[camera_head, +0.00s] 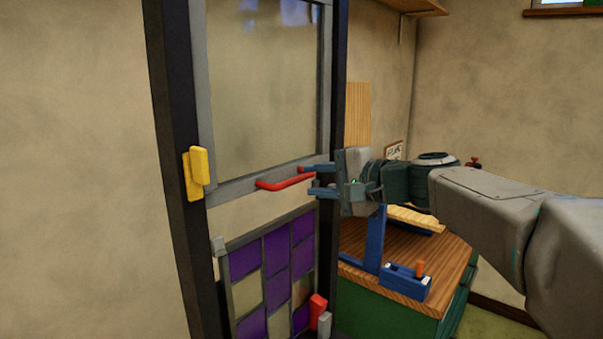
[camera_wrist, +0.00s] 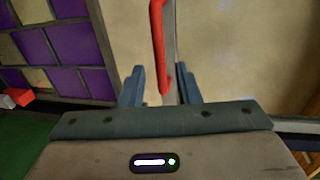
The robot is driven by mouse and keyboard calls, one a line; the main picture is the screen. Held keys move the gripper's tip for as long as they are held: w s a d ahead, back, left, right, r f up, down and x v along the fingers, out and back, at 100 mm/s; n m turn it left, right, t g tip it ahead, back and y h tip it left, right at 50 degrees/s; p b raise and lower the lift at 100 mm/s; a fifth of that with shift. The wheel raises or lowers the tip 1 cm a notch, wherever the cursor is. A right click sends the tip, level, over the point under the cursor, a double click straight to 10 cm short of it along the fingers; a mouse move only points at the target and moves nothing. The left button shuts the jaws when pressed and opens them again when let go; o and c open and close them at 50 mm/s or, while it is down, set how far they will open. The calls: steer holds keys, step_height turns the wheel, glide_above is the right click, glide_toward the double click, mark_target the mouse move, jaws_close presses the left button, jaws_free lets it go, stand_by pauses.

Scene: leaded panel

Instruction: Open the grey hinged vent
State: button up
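The grey hinged vent (camera_head: 205,80) is a grey-framed clear pane in the upper part of a dark upright frame. A red bar handle (camera_head: 285,183) runs along its bottom rail; it also shows in the wrist view (camera_wrist: 157,40). A yellow catch (camera_head: 200,166) stands upright at the vent's lower left, by the dark post. My gripper (camera_head: 309,181) is at the handle's right end. Its fingers are apart in the wrist view (camera_wrist: 161,85), with the handle's near end between them and visible space on both sides. I cannot tell whether the vent is slightly ajar.
A purple and clear leaded panel (camera_head: 275,250) fills the lower frame, with a red block (camera_head: 318,308) at its lower right. A wooden-topped green bench (camera_head: 400,325) stands behind at right, carrying a blue stand (camera_head: 376,240) below my arm. Bare wall lies left.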

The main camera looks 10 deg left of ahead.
mark_target(300, 180)
steer(key=p+x, duration=0.1)
steer(key=x, duration=0.4)
steer(key=shift+w+a, duration=0.15)
steer(key=shift+a, duration=0.1)
jaws_close()
